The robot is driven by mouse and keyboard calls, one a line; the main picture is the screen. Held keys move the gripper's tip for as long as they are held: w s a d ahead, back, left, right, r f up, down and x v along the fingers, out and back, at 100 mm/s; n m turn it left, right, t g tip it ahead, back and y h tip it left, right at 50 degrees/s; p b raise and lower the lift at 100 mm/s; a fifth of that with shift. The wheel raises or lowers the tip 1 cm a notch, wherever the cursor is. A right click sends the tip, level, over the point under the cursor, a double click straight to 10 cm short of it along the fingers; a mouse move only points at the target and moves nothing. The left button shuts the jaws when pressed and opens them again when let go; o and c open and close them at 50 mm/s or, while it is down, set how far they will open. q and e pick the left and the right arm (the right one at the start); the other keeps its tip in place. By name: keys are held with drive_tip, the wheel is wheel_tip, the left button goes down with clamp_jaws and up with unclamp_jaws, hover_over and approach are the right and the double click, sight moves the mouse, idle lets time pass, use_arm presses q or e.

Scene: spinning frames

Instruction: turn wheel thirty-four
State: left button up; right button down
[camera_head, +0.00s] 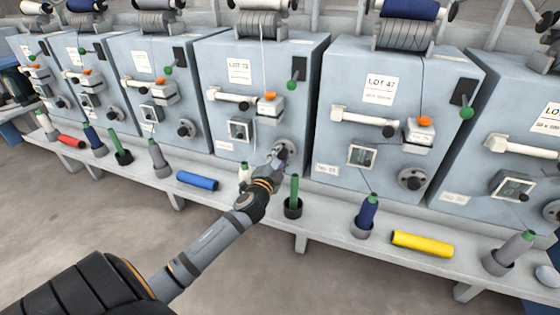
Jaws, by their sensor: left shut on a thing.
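The frame in the middle has a blue-grey body and a paper sign (239,71) that seems to read LOT 12. Its small number plate (225,146) is too blurred to read. A round grey wheel (291,148) sits low on the right of its front. My left gripper (281,155) reaches up from the lower left and is shut on this wheel, hiding part of it. My right gripper is not in view.
The frame to the right has a LOT 47 sign (381,86) and its own grey wheel (411,180). A long grey shelf (330,218) runs below the frames. A green bobbin (294,188), a blue bobbin (197,181) and a yellow bobbin (422,243) are on it.

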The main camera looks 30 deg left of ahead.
use_arm(q)
drive_tip(key=shift+f+n, duration=0.1)
drive_tip(key=shift+n, duration=0.9)
drive_tip(key=shift+b, duration=0.3)
drive_tip(key=o, duration=1.1)
drive_tip(key=shift+o, duration=0.2)
drive_tip(key=shift+s, duration=0.4)
drive_tip(key=v, duration=1.1)
drive_tip(key=shift+s, duration=0.15)
